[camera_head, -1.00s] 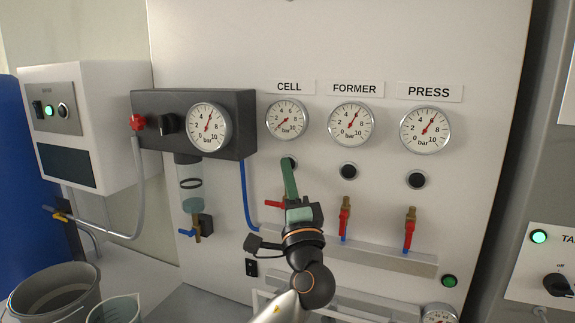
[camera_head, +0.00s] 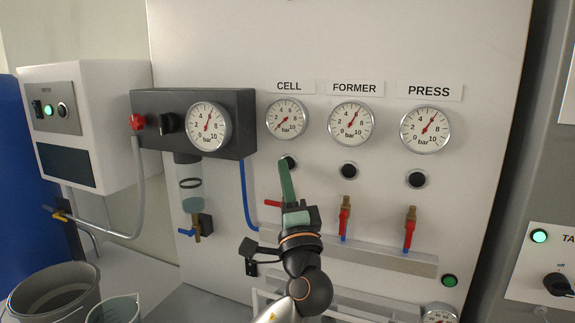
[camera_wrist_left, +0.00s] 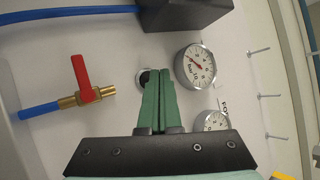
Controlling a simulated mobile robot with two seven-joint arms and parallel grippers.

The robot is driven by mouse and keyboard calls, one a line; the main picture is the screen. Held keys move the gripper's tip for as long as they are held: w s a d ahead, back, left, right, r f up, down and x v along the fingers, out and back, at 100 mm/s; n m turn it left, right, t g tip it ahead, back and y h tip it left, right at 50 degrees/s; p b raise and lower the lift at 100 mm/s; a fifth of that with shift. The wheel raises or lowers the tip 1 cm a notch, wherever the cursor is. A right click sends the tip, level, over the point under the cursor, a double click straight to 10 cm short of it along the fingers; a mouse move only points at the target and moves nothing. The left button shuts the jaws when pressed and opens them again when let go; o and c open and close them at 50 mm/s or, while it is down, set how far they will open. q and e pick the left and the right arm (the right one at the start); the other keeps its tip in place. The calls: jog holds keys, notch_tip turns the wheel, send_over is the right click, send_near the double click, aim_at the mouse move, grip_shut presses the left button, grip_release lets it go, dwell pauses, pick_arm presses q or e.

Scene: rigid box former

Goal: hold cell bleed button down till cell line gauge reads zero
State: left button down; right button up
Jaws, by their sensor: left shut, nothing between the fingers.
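The CELL gauge (camera_head: 287,119) is on the white panel, its red needle pointing to the lower left at or close to zero. It also shows in the left wrist view (camera_wrist_left: 196,66). Below it is the black cell bleed button (camera_head: 291,162), partly hidden by my fingertips; its dark cap and pale ring also show in the left wrist view (camera_wrist_left: 143,78). My left gripper (camera_head: 284,163) is shut and empty, its green fingers overlapping the button's left edge in the head view. I cannot tell whether they touch it. My right gripper is not in view.
The FORMER gauge (camera_head: 351,123) and PRESS gauge (camera_head: 425,129) stand to the right, each above a black button. A red-handled valve (camera_wrist_left: 83,80) is close beside my fingers. A dark regulator block (camera_head: 245,125) juts out at the left.

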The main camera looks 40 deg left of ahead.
pick_arm(q)
jog(key=shift+s, duration=0.15)
jog(key=shift+s+d, duration=0.25)
jog(key=shift+s, duration=0.55)
jog(key=shift+s+d, duration=0.3)
jog(key=shift+s, duration=0.5)
jog(key=shift+s+d, duration=0.25)
jog(key=shift+s, duration=0.55)
